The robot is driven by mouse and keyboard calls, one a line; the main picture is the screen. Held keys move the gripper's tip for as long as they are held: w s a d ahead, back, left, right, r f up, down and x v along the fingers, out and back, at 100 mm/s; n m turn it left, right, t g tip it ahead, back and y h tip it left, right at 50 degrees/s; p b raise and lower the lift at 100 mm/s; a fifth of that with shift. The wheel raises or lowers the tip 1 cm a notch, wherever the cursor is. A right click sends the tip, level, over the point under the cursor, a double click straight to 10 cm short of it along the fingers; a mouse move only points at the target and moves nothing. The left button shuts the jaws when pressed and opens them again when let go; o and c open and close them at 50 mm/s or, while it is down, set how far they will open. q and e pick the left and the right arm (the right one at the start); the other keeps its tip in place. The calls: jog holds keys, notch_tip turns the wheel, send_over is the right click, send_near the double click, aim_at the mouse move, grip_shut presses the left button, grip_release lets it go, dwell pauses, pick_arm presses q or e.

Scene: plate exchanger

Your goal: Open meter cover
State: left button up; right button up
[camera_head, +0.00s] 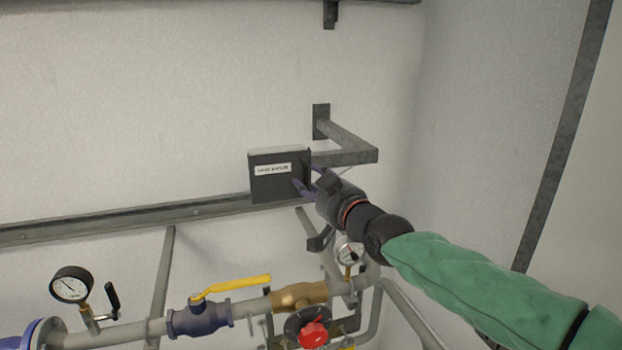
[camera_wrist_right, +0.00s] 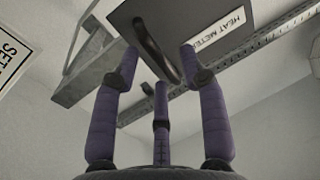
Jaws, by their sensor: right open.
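The meter cover (camera_head: 272,185) is a dark grey box front with a white label, fixed at the wall rail in the middle of the head view. In the right wrist view the cover (camera_wrist_right: 203,15) fills the top, with a label reading "HEAT METER" and a dark curved handle (camera_wrist_right: 152,48). My right gripper (camera_head: 305,176) is at the right edge of the cover. Its purple fingers are open and spread around the handle in the right wrist view (camera_wrist_right: 157,62). I cannot tell whether any finger touches the handle. My left gripper is not in view.
A metal bracket (camera_head: 345,157) juts out right of the cover, close to my right gripper. A horizontal rail (camera_head: 130,223) runs along the wall. Below are pipes with a yellow valve lever (camera_head: 232,286), a red knob (camera_head: 313,335) and gauges (camera_head: 71,286).

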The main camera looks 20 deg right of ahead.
jog(key=shift+w+a, duration=0.1)
jog(key=shift+w, duration=0.35)
grip_shut()
